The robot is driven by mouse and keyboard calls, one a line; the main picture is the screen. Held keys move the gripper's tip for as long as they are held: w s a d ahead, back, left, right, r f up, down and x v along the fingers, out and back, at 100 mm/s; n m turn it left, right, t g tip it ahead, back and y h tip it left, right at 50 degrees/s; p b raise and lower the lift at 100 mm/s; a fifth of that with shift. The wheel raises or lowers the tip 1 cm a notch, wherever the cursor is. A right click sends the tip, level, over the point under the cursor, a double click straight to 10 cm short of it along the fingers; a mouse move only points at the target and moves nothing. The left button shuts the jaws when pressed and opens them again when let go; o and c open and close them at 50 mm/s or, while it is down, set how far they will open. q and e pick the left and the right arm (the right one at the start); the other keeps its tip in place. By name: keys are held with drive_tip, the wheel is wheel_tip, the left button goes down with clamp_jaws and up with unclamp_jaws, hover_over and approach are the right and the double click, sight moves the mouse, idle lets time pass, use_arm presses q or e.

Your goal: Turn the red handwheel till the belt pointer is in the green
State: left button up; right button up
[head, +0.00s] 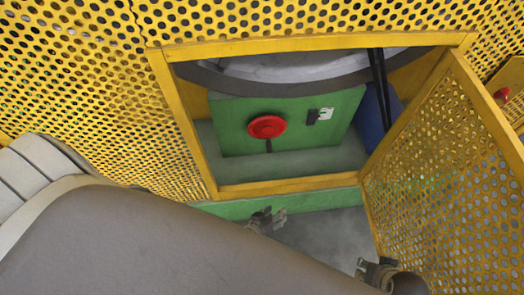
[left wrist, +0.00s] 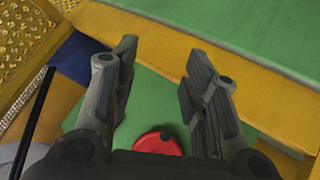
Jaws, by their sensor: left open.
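The red handwheel (head: 267,127) is mounted on a green panel (head: 235,110) inside the opened yellow guard. A small white gauge plate (head: 326,114) with a dark part beside it sits right of the wheel; its pointer and any green zone are too small to read. My left gripper (head: 267,219) is below the opening, apart from the wheel. In the left wrist view, its two fingers (left wrist: 158,80) are spread and empty, with the handwheel (left wrist: 158,143) partly hidden behind the gripper body. My right gripper (head: 376,271) is low on the right, its jaw state unclear.
A yellow frame (head: 290,186) borders the opening. The perforated door (head: 450,165) stands open at the right, near my right gripper. Dark belts (head: 379,80) and a blue part (head: 372,118) lie right of the panel. Grey floor (head: 325,233) shows below.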

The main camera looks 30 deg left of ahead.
use_arm(q)
drive_tip(key=s, duration=0.1)
drive_tip(key=s+a+f+m+g+p, duration=0.1)
drive_tip(key=s, duration=0.1)
drive_tip(key=s+a+g+p, duration=0.1)
drive_tip(key=s, duration=0.1)
drive_tip(key=shift+s+f+m, duration=0.15)
drive_tip(key=shift+s+m, duration=0.1)
drive_tip(key=shift+m, duration=0.15)
use_arm(e)
wheel_tip(320, 180, up, 3)
drive_tip(key=shift+r, duration=0.1)
